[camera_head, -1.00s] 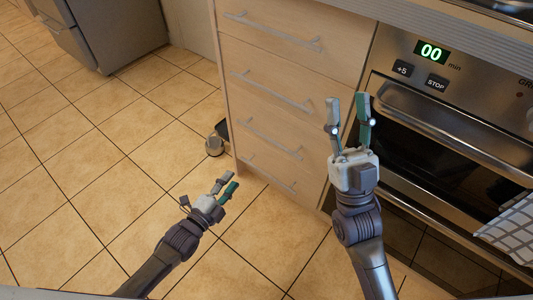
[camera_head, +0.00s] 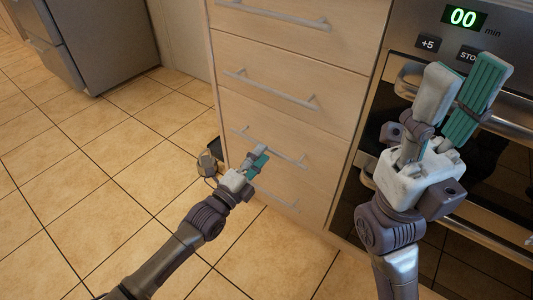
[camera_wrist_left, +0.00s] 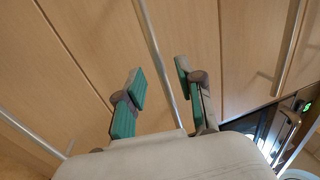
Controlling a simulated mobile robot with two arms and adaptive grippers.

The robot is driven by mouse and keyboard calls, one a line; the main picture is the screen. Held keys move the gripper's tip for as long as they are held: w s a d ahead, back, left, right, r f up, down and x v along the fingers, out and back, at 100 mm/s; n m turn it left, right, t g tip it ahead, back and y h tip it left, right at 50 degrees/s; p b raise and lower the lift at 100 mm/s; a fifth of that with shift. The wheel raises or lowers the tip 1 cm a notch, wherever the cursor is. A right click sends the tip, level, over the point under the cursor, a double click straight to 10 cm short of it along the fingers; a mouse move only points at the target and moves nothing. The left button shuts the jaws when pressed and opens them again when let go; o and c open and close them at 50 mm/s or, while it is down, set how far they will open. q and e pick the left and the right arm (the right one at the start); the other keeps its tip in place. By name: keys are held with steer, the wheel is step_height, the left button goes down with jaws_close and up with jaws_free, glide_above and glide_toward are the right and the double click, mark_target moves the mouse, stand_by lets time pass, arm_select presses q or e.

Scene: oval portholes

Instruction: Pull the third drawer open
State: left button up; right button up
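The third drawer (camera_head: 318,150) is the third front from the top in the light wood cabinet and looks closed. Its long metal handle (camera_head: 287,154) also shows in the left wrist view (camera_wrist_left: 157,48). My left gripper (camera_head: 260,157) is at this handle, near its left part. In the left wrist view my left gripper (camera_wrist_left: 157,82) has its two green-padded fingers apart, one on each side of the handle, with gaps to it. My right gripper (camera_head: 470,75) is in front of the oven with its fingers apart and nothing between them.
Other drawer handles are above, at the top (camera_head: 270,15) and second (camera_head: 268,88), and one below (camera_head: 272,192). The oven (camera_head: 500,200) stands right of the cabinet. A small metal object (camera_head: 207,163) is on the floor left of it. The tiled floor (camera_head: 90,180) is otherwise clear.

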arm_select(q)
steer(key=shift+b+x, duration=0.45)
steer(key=shift+x, duration=1.25)
jaws_close()
